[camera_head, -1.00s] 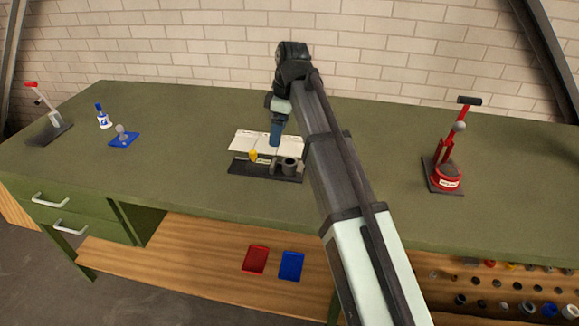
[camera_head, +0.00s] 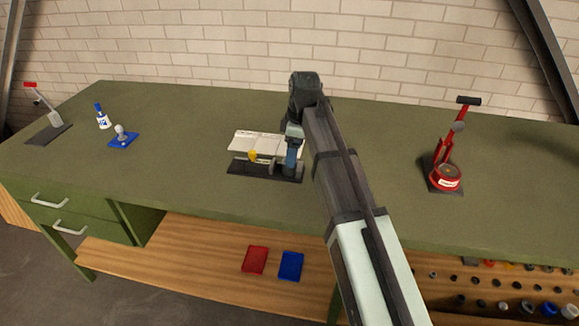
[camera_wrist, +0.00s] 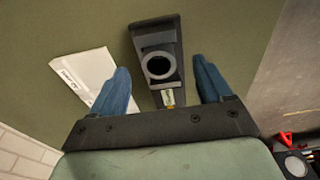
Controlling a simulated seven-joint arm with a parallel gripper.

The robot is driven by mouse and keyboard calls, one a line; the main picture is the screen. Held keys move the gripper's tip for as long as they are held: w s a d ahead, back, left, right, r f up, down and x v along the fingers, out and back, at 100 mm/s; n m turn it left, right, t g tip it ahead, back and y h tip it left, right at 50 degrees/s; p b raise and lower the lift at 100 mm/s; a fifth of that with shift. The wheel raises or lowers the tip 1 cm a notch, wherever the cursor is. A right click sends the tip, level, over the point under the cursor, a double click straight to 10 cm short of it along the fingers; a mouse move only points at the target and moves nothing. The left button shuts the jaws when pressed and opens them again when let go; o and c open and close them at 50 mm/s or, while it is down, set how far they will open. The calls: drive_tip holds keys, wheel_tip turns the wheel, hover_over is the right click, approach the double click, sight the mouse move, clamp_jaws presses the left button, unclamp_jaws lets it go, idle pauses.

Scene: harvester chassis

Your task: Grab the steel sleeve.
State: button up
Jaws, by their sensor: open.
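The steel sleeve (camera_wrist: 158,66) shows in the wrist view as a grey ring with a dark bore, standing upright on a dark base plate (camera_wrist: 142,32). My gripper (camera_head: 290,172) is open, pointing down over the right part of the plate. In the wrist view its two blue fingers (camera_wrist: 162,82) are wide apart, one on each side of the sleeve's line, with nothing between them held.
A white sheet or booklet (camera_head: 258,141) lies behind the plate. A small yellow part (camera_head: 252,155) sits on the plate, left of my gripper. A red press (camera_head: 446,172) stands at the right.

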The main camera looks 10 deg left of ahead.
drive_tip(key=shift+w+a+f, duration=0.1)
drive_tip(key=shift+a+f, duration=0.1)
drive_tip(key=shift+f, duration=0.7)
drive_tip(key=shift+s+a+f, duration=0.1)
drive_tip(key=shift+a+f, duration=0.15)
drive_tip(key=shift+f, duration=0.6)
drive_tip(key=shift+w+a+f, duration=0.1)
drive_tip(key=shift+a+f, duration=0.1)
drive_tip(key=shift+f, duration=0.7)
drive_tip(key=shift+r, duration=0.15)
drive_tip(key=c, duration=1.4)
